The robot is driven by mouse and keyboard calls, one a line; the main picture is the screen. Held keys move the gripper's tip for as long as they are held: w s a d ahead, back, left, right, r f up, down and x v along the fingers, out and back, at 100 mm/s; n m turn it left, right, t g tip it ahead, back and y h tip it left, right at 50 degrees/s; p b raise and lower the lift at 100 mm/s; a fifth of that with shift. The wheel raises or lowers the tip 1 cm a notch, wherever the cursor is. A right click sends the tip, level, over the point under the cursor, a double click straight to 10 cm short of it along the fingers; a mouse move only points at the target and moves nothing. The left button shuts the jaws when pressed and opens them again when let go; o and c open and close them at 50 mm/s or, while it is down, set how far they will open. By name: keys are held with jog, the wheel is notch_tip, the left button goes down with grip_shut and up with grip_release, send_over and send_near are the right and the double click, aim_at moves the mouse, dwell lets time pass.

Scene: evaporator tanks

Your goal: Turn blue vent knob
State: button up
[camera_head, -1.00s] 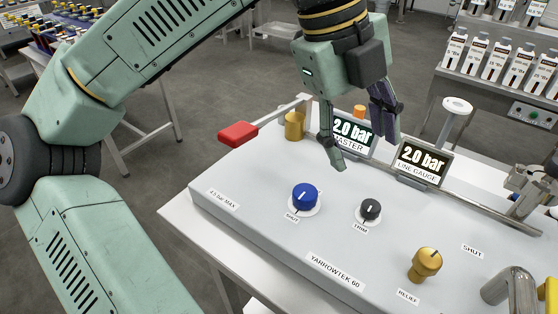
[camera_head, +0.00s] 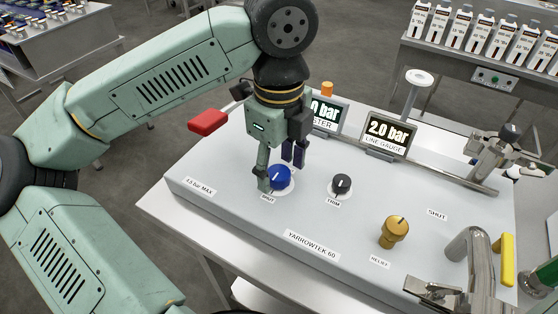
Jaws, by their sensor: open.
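The blue knob (camera_head: 280,178) sits on a white round base on the grey panel (camera_head: 340,230). My gripper (camera_head: 281,173) points down at the knob, open. One finger is at the knob's left side and the dark finger is behind it to the right. I cannot tell whether either finger touches the knob.
A black TRIM knob (camera_head: 341,184) stands close on the right, and a brass RELIEF knob (camera_head: 394,231) further right. The line gauge (camera_head: 389,132) reads 2.0 bar. The master gauge (camera_head: 326,116) is partly hidden. A red handle (camera_head: 208,122) juts out at the left. Metal pipes (camera_head: 470,265) stand front right.

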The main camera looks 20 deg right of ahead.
jog(key=shift+f, duration=0.2)
jog(key=shift+c, duration=0.2)
jog(key=c, duration=1.1)
